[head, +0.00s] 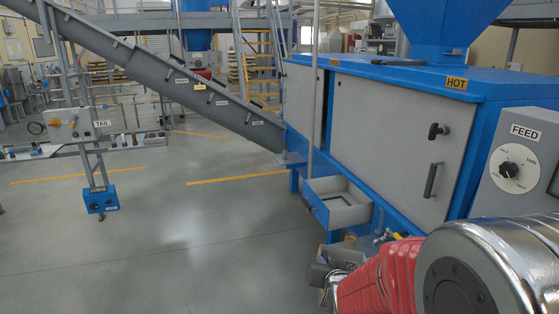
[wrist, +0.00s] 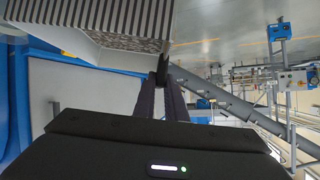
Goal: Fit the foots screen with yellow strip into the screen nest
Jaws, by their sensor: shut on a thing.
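In the wrist view my gripper (wrist: 163,78) is shut, its dark fingers reaching up to a small dark tab. A striped slotted panel with a speckled grey edge, the foots screen (wrist: 115,18), fills the upper left beyond the fingertips and appears held by that tab. No yellow strip can be made out on it. In the head view an open grey drawer-like tray with a dark square outline inside, seemingly the screen nest (head: 350,214), juts from under the blue machine. My gripper (head: 320,274) is low in front of it, partly hidden by my red arm.
The blue machine (head: 390,125) with grey doors and a HOT label stands right of centre. A FEED dial panel (head: 520,160) is at the far right. A sloping grey auger tube (head: 185,85) runs down to the machine.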

